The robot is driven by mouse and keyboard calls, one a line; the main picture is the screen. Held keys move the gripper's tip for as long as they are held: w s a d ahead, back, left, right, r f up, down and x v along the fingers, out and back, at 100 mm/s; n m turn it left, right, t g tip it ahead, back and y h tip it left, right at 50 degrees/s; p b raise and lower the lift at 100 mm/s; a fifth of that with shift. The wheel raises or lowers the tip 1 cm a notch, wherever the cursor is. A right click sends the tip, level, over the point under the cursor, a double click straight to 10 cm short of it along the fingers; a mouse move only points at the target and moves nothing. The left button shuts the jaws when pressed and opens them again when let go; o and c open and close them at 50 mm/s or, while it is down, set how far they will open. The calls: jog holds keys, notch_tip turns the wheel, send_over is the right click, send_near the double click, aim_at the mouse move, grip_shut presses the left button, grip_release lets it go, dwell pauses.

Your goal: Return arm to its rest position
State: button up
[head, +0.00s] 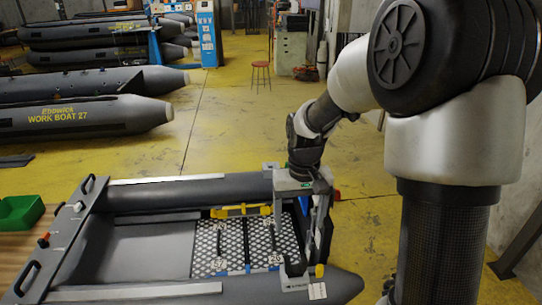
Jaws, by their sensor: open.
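My gripper (303,222) hangs fingers-down by the boat's right end. Its jaws are apart and I see nothing held between them. Grey parts of the boat's end lie close behind and below the fingers, so I cannot tell whether they touch.
A perforated floor panel (207,247) with blue strips and a yellow part (240,211) lie in the boat. A green bin (20,212) stands at the left. Boats, including a work boat (80,117), lie behind. A red stool (261,74) stands on open yellow floor.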

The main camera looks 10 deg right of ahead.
jog(key=s+r+t+p, duration=0.3)
jog(key=s+r+t, duration=0.2)
jog(key=s+r, duration=1.3)
notch_tip(320, 180, up, 3)
jog(key=shift+s+f+t+p, duration=0.2)
jog(key=shift+s+t+p, duration=0.05)
jog(key=shift+t+p, duration=0.1)
